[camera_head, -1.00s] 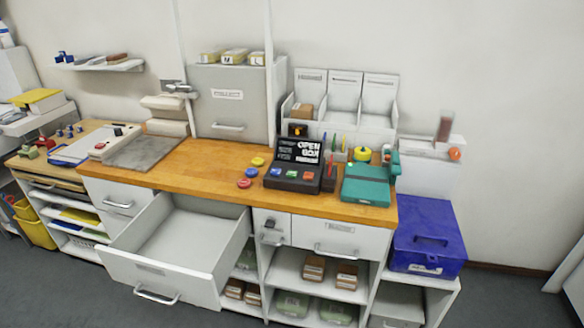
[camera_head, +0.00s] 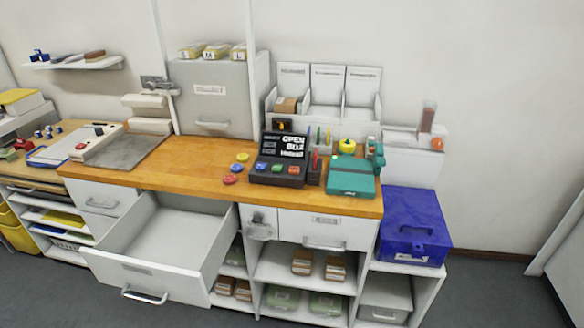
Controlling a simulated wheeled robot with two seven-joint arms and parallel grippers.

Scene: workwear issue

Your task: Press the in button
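A black terminal (camera_head: 280,160) stands on the wooden counter (camera_head: 190,169), with a lit screen that reads "OPEN BOX" and a smaller line below. The button labels are too small to read, so I cannot tell which is the in button. Neither of my grippers is in view.
A wide drawer (camera_head: 150,265) stands open in front of the counter. Loose yellow, blue and red discs (camera_head: 236,168) lie left of the terminal. A teal device (camera_head: 352,177) stands to its right, and a blue box (camera_head: 414,222) sits lower at the right.

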